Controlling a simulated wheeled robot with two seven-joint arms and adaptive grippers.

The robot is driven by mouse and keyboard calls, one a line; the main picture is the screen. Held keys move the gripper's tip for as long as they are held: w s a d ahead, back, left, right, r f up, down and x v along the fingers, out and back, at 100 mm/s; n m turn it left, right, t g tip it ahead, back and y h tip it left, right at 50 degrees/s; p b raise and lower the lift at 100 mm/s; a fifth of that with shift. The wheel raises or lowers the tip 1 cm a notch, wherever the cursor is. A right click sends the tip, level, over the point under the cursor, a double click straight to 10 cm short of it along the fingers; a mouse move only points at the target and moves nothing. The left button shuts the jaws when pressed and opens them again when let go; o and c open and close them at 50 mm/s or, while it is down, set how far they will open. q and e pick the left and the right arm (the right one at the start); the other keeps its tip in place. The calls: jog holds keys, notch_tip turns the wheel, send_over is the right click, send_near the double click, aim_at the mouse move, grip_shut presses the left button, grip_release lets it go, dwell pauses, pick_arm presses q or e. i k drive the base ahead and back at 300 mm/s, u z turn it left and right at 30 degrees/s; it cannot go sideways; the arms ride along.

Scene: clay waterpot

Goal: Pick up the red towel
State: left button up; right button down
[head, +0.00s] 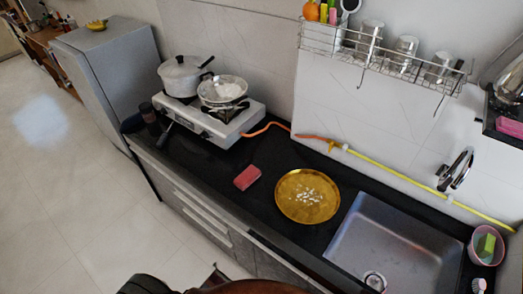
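The red towel (247,177) looks like a small, folded, pinkish-red block. It lies flat on the black countertop (215,165), between the stove and the golden plate, near the counter's front edge. Nothing touches it. I see no gripper near it, and neither gripper can be made out in the head view. A dark rounded shape is cut off by the bottom edge, and I cannot tell what it is.
A gas stove (210,120) with a lidded pot (184,77) and a pan (222,91) stands left of the towel. A golden plate (293,207) with white bits lies to its right, then a sink (385,240). A brown rounded thing (255,287) shows at the bottom.

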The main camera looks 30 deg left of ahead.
aim_at(250, 175)
jog(key=u, duration=1.1)
